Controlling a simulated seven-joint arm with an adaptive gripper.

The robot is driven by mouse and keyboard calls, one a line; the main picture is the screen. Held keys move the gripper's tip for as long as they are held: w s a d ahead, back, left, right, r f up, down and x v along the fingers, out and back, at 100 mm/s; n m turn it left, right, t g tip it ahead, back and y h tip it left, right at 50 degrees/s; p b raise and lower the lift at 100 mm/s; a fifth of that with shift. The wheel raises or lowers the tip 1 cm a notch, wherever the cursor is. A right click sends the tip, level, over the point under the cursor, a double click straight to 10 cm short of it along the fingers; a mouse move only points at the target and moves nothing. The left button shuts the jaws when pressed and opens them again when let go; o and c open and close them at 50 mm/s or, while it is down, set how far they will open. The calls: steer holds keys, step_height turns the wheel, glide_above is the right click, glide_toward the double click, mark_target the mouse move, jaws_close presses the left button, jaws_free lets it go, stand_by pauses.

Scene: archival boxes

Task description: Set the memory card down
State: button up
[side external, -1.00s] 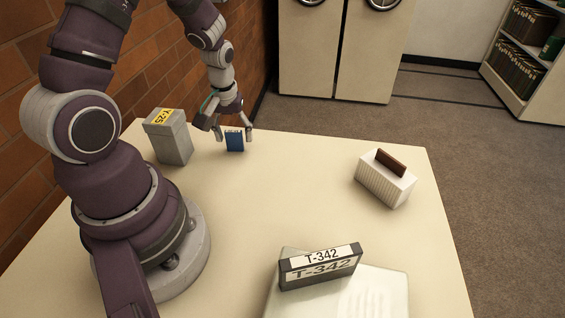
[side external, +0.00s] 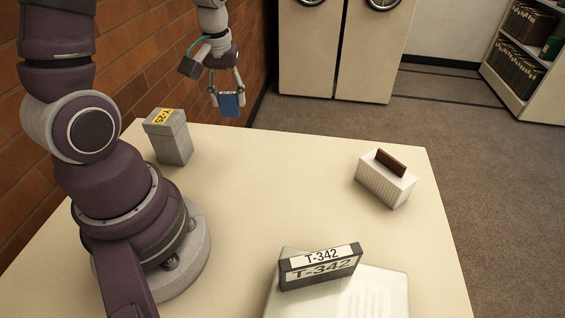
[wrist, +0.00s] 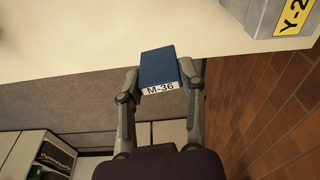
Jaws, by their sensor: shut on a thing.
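The memory card, a blue block, is held between the fingers of my gripper (side external: 228,99). In the side external view the blue card (side external: 231,106) hangs near the table's far edge, apart from the tabletop. In the wrist view the card (wrist: 159,66) shows a white label reading M-36 on its near edge, and my gripper's fingers (wrist: 160,92) close on it from both sides.
A grey box (side external: 169,139) with a yellow Y-25 label stands at the table's left, by the brick wall. A white ribbed holder (side external: 384,187) with a brown piece stands at right. A black T-342 case (side external: 320,266) stands on a pale box in front. The table's middle is clear.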

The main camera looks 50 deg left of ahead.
steer(key=w+d+m, duration=0.2)
steer(key=w+d, duration=0.8)
steer(key=d, duration=0.2)
steer(key=f, duration=0.8)
steer(key=shift+s+d, duration=0.15)
steer(key=shift+d, duration=0.2)
steer(key=shift+f, duration=0.3)
steer(key=o, duration=1)
steer(key=shift+f, duration=0.1)
